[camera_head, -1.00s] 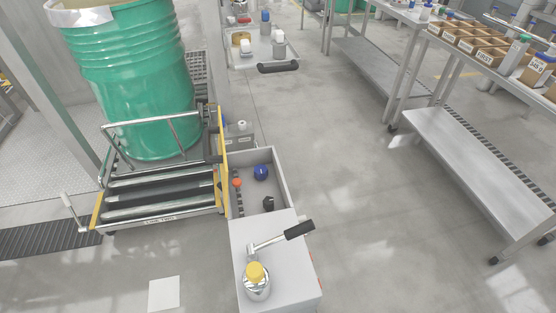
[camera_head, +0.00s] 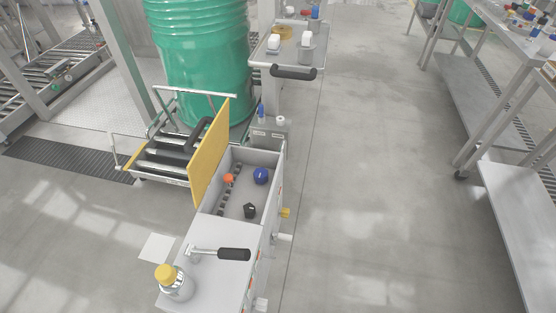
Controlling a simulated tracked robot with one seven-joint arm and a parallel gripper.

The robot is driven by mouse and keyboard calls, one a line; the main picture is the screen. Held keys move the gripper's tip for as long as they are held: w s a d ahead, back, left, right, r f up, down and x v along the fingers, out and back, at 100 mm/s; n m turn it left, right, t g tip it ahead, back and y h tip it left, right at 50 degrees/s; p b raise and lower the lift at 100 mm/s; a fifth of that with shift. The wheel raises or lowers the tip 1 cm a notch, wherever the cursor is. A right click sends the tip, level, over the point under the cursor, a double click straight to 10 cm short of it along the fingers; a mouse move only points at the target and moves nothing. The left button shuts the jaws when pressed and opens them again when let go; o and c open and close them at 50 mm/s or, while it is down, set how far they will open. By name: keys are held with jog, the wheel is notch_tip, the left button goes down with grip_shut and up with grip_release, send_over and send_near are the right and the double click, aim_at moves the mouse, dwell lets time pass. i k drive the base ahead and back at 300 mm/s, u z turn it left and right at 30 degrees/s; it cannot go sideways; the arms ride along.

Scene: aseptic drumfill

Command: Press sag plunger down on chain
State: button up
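A grey open-topped box (camera_head: 278,162) stands at the middle of the view. A dark segmented strip that looks like a chain (camera_head: 222,197) runs along its inner left side. An orange knob (camera_head: 229,179) sits at the strip. A blue knob (camera_head: 261,176) is to its right, and a black knob (camera_head: 250,211) is nearer. I cannot tell which of these is the sag plunger or whether it touches the chain. My gripper is not in view.
A yellow panel (camera_head: 209,155) stands tilted along the box's left side. A pale cabinet top (camera_head: 225,272) in front carries a black-handled lever (camera_head: 233,254) and a yellow-capped bottle (camera_head: 174,284).

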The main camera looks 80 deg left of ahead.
aim_at(228, 178)
jog(key=z, duration=0.1)
jog(key=i, duration=1)
jog(key=u, duration=2.4)
jog(key=i, duration=0.15)
jog(key=u, duration=1.65)
jog(key=i, duration=0.45)
jog(key=z, duration=0.3)
jog(key=k, duration=0.45)
jog(key=u, duration=0.25)
